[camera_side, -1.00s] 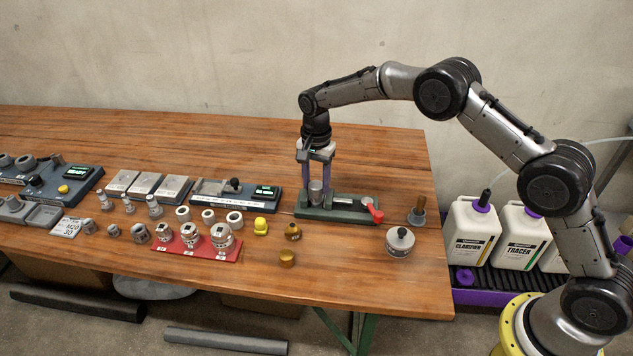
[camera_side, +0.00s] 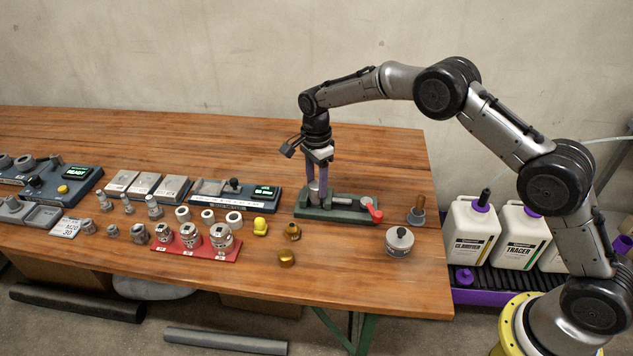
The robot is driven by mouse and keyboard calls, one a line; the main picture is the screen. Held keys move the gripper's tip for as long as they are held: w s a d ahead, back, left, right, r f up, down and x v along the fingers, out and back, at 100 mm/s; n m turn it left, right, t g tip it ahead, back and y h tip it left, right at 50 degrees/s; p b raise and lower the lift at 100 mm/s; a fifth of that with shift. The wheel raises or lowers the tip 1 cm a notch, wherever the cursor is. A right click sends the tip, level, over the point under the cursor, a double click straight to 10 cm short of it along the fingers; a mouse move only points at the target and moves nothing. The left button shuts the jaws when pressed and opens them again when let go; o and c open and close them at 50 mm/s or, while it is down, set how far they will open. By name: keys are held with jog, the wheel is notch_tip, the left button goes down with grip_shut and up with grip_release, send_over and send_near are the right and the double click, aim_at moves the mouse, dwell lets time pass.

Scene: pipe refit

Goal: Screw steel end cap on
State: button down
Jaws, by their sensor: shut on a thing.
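My gripper (camera_side: 318,188) points straight down over the left end of a dark green vise (camera_side: 345,215) with a red handle (camera_side: 374,211). Its purple fingers are shut on a small grey steel piece (camera_side: 317,187), which I take to be the end cap, at the vise's left end. The fingers hide most of the piece. I cannot tell how far it sits on whatever is below it.
A grey tin (camera_side: 399,242), a brush in a pot (camera_side: 417,212) and brass fittings (camera_side: 287,257) stand near the vise. A red tray (camera_side: 197,244) of fittings, white rings (camera_side: 234,219) and a gauge unit (camera_side: 235,193) lie left. The table behind the vise is clear.

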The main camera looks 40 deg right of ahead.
jog(key=shift+w+a, duration=0.1)
jog(key=shift+w, duration=0.15)
jog(key=m, duration=0.6)
jog(key=m, duration=0.6)
jog(key=shift+s, duration=0.1)
jog(key=c, duration=0.5)
grip_release()
